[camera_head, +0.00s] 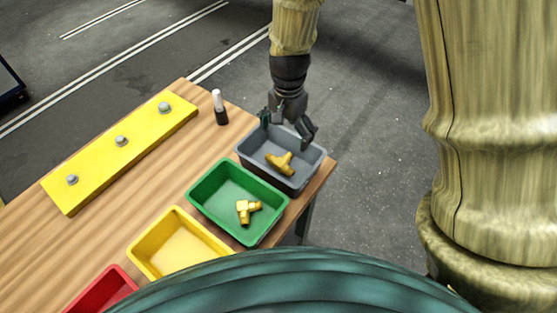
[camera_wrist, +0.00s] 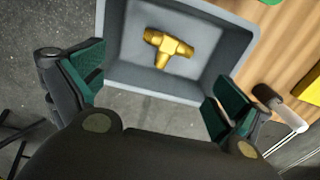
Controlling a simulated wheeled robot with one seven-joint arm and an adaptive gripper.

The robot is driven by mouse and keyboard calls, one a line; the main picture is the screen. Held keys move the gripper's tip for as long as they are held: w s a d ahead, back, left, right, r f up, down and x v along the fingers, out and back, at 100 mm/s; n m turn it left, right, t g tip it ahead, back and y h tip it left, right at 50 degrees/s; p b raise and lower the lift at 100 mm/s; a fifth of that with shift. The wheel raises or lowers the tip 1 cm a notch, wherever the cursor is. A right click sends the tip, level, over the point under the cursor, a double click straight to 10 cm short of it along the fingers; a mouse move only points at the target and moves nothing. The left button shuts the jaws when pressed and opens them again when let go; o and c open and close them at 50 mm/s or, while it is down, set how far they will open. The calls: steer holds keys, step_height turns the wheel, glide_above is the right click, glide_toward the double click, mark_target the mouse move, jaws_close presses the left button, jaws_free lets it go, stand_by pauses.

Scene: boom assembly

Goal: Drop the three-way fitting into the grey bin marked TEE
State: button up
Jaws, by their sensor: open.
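A brass three-way fitting (camera_head: 280,163) lies on the floor of the grey bin (camera_head: 311,169) at the right end of the table. The wrist view also shows the fitting (camera_wrist: 168,47) inside the grey bin (camera_wrist: 112,59). No marking is readable on the bin. My gripper (camera_head: 286,128) is above the far side of the grey bin, with its fingers spread and nothing between them. The open fingers also show in the wrist view (camera_wrist: 152,95), apart from the fitting. A second brass fitting (camera_head: 246,210) lies in the green bin (camera_head: 214,209).
A yellow bin (camera_head: 150,248) and a red bin (camera_head: 101,288) stand in a row with the green one. A yellow board (camera_head: 97,168) with bolts and a small dark bottle with a white cap (camera_head: 219,108) are on the wooden table (camera_head: 160,169). Bare wood lies between board and bins.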

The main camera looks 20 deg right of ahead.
step_height(320, 180, up, 11)
stand_by(0.5)
stand_by(0.4)
